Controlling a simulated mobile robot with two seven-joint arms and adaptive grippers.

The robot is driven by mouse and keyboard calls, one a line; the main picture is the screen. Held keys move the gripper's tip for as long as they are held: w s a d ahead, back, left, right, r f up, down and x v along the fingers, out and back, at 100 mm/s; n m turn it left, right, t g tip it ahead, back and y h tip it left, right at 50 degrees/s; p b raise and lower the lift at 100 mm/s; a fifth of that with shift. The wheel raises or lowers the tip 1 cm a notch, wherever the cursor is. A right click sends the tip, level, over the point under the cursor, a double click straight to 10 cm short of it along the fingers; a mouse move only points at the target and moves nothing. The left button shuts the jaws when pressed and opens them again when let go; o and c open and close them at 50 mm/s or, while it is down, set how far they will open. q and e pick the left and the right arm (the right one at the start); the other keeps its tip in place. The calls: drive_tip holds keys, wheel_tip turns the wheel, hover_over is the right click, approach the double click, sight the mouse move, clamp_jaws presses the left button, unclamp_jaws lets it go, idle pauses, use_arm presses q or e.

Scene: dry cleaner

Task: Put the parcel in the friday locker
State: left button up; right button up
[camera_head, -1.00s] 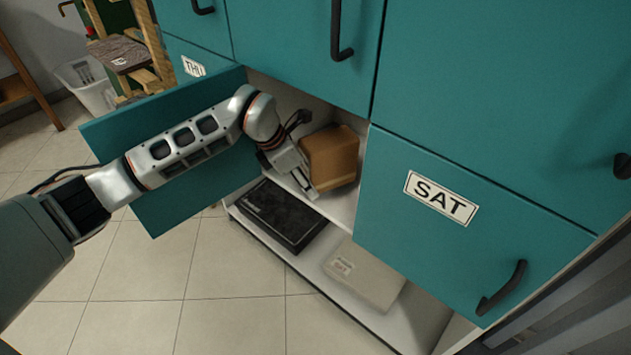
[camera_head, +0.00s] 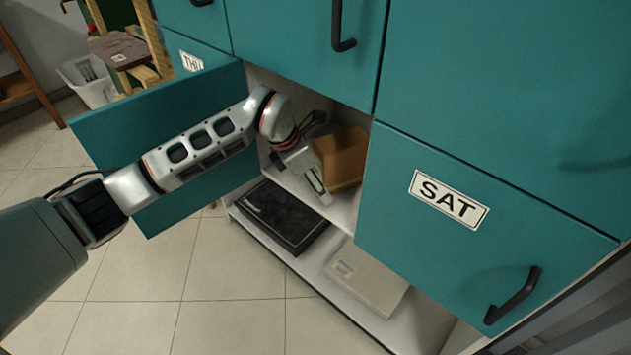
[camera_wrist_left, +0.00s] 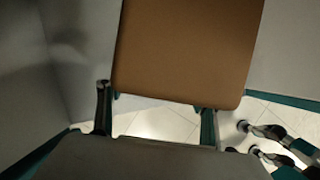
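The parcel, a brown box (camera_head: 343,155), sits tilted in my view inside the open locker (camera_head: 347,207) between the doors marked THU and SAT. My left gripper (camera_head: 322,190) reaches into this opening and is at the parcel's near left side. In the left wrist view the parcel (camera_wrist_left: 185,50) fills the upper middle, just ahead of the fingers (camera_wrist_left: 155,112). The fingers stand apart, with floor showing between them. The left finger is beside the parcel's edge; the right fingertip meets its lower edge. Contact is hard to judge. My right gripper is not in view.
The open teal door (camera_head: 105,130) stands behind my left arm. The closed SAT door (camera_head: 420,255) is at the right. Below, a black box (camera_head: 283,215) and a pale box (camera_head: 367,277) lie on the bottom shelf. Tiled floor at lower left is clear.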

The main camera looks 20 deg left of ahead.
use_arm(q)
drive_tip(key=shift+r, duration=0.25)
drive_tip(key=v, duration=0.1)
drive_tip(key=p+v, duration=0.1)
drive_tip(key=v, duration=0.2)
drive_tip(key=shift+w+r+p, duration=0.2)
drive_tip(key=shift+r+p, duration=0.2)
drive_tip(key=shift+r, duration=0.05)
drive_tip(key=shift+s+a+r+p, duration=0.2)
drive_tip(key=shift+s+r+p, duration=0.15)
drive_tip(key=shift+r, duration=0.2)
drive_tip(key=shift+s+a+r+p, duration=0.2)
drive_tip(key=shift+s+a+r, duration=0.1)
drive_tip(key=shift+r, duration=0.2)
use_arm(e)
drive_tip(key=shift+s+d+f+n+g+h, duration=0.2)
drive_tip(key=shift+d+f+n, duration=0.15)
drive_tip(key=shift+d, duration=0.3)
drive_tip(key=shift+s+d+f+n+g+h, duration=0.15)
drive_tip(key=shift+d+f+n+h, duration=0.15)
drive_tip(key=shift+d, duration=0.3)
